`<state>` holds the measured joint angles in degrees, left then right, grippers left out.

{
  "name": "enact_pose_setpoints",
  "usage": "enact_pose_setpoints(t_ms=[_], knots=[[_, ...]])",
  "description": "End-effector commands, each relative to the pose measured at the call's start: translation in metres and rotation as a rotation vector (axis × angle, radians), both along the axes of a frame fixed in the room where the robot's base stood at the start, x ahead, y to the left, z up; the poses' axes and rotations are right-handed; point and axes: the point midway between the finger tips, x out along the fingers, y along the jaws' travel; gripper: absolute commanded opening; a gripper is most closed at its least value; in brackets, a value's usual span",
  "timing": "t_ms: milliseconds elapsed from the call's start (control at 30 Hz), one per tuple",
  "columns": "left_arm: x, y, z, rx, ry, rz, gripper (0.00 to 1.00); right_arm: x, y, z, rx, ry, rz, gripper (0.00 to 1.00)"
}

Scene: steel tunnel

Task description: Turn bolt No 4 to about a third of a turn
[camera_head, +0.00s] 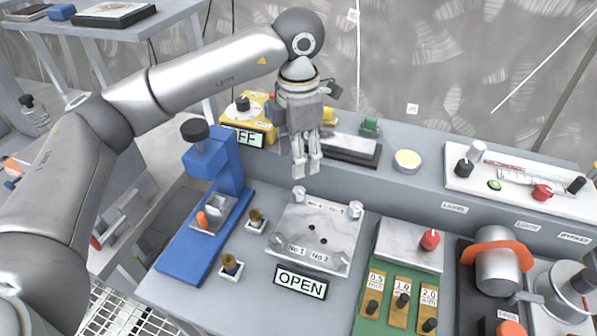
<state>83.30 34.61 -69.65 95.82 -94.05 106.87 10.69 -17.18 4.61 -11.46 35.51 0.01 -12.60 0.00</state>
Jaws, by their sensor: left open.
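A pale metal plate (318,238) lies on the bench with a bolt at each corner. Its engraved labels read No.1 and No.2 along the front; the small rear labels seem to read No.4 and No.3. Bolt No 4 (299,193) appears to be the one at the rear left corner. Bolt No 3 (356,209) is at the rear right, and bolt No 1 (275,242) at the front left. My left gripper (307,172) points down, open and empty, just above and behind bolt No 4, apart from it. My right gripper is out of view.
An OPEN sign (300,282) lies before the plate. A blue press (212,215) stands to the left, a green panel (398,285) with a red knob to the right. A raised shelf (395,177) with a round tin (407,161) runs behind.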

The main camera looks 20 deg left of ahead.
Motion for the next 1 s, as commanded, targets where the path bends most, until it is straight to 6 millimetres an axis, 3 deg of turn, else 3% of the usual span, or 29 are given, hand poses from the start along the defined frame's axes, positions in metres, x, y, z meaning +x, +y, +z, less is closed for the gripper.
enact_pose_setpoints(t_ms=[200,700,1000], knots=[[0.0,0.0,0.022,0.0,0.0,0.0,0.49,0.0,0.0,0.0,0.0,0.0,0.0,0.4],[0.0,0.0,0.025,0.0,0.0,0.0,0.49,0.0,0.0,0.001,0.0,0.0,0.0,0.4],[0.0,0.0,0.071,0.0,0.0,0.0,0.49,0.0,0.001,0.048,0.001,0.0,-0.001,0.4]])
